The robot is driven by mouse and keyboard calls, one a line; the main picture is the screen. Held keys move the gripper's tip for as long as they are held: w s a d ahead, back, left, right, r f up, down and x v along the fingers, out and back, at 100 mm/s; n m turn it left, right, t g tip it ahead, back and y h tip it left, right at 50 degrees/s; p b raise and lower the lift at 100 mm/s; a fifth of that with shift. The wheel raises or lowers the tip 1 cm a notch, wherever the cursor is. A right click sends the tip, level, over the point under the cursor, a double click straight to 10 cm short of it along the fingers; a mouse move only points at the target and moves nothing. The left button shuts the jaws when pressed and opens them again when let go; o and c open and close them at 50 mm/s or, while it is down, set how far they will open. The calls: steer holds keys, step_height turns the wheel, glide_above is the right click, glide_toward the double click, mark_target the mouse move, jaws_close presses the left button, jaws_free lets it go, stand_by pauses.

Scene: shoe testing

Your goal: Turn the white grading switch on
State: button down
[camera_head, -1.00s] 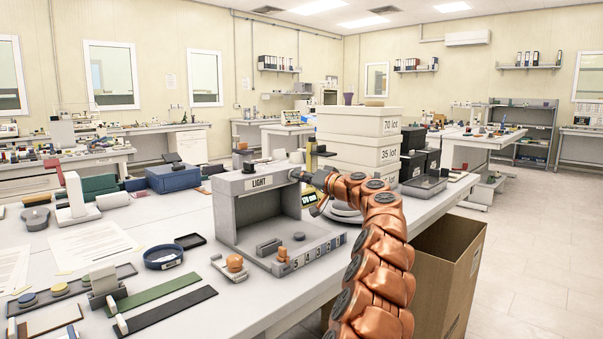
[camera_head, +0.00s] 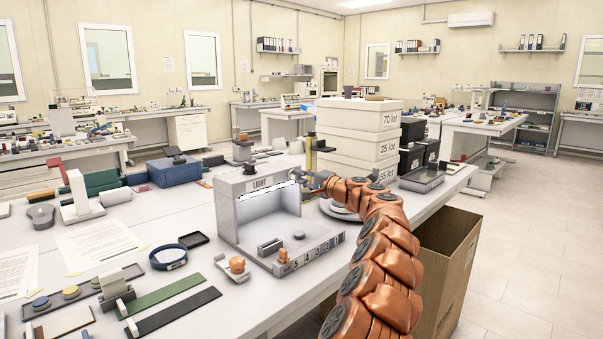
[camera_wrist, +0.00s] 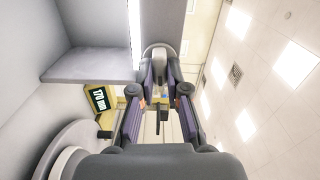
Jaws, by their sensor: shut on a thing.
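The grey booth marked LIGHT (camera_head: 226,205) stands on the bench, and a bright white strip (camera_head: 268,190) glows under its top. My gripper (camera_head: 318,181) is at the booth's upper right edge. In the wrist view, my gripper (camera_wrist: 159,72) is shut on a pale rounded switch (camera_wrist: 157,50) at the edge of the booth's top, with the fingertips on either side of it. The lit strip (camera_wrist: 135,30) shows just left of the switch. The switch itself is too small to make out in the head view.
Stacked white lot boxes (camera_head: 335,155) stand right behind my gripper. A yellow gauge with a display (camera_wrist: 98,98) is close to my gripper. An open cardboard box (camera_head: 445,260) is on the floor at right. Bench tools lie left of the booth.

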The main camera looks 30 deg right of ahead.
steer(key=shift+d+m+p, duration=0.1)
steer(key=shift+m+p, duration=0.2)
steer(key=shift+m, duration=0.3)
steer(key=c, duration=1.2)
jaws_free()
steer(key=shift+o, duration=0.2)
steer(key=shift+s, duration=0.1)
steer(key=v, duration=1.1)
steer(key=shift+s, duration=0.4)
steer(key=shift+d, duration=0.1)
